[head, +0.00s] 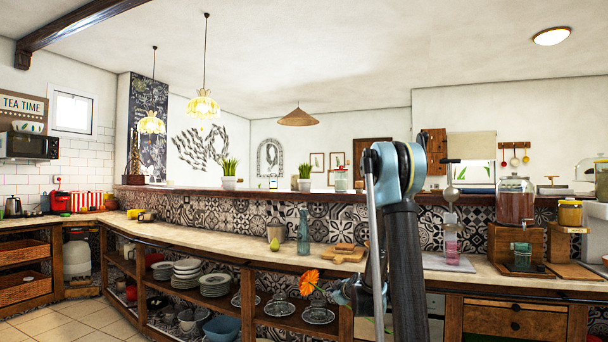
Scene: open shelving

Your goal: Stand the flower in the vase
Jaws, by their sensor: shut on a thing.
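The orange flower (308,282) is low in the middle of the head view, in front of the counter's face. My gripper (338,293) is shut on the flower, just right of the bloom; the stem is mostly hidden. A narrow teal glass vessel (303,235), which looks like the vase, stands upright on the counter. It is above and slightly left of the flower in the picture, and the two are apart. My arm rises on the right of the gripper and covers part of the counter.
The counter (210,238) is clear farther left. Open shelves below hold bowls and plates (215,283). A drink dispenser (515,200) stands at right.

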